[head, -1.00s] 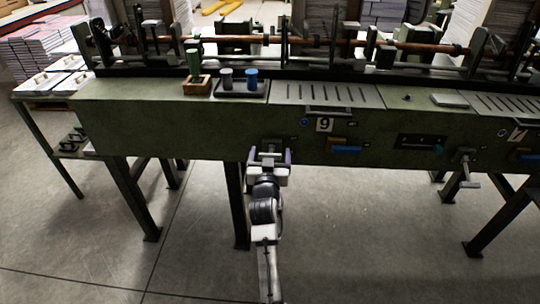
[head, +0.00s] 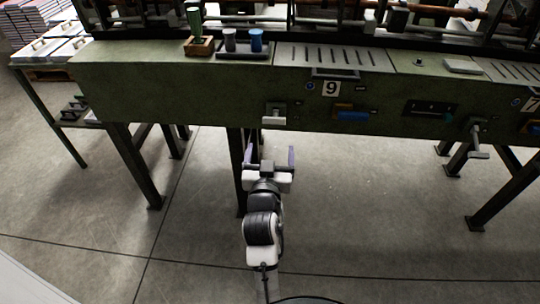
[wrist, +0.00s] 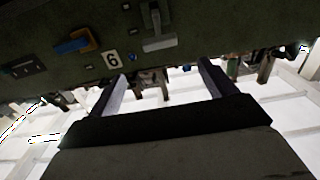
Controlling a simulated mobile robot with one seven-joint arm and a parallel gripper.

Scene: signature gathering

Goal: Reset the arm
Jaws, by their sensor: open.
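My gripper (head: 269,158) is open and empty in the head view. It is in front of and below the green machine's front panel (head: 190,95), apart from it. In the wrist view its two fingers (wrist: 165,82) stand wide apart with nothing between them. A white and grey handle (head: 275,113) on the panel sits just above the gripper in the head view. A handle (wrist: 155,27) on the panel also shows in the wrist view, beyond the fingers. My arm stretches down toward the bottom of the head view.
Dark machine legs (head: 133,166) stand on the grey floor (head: 335,215). A T-shaped handle (head: 476,140) sticks out of the panel to the right. A wooden block holder (head: 201,47) and a tray (head: 243,54) sit on top. The floor right of my arm is clear.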

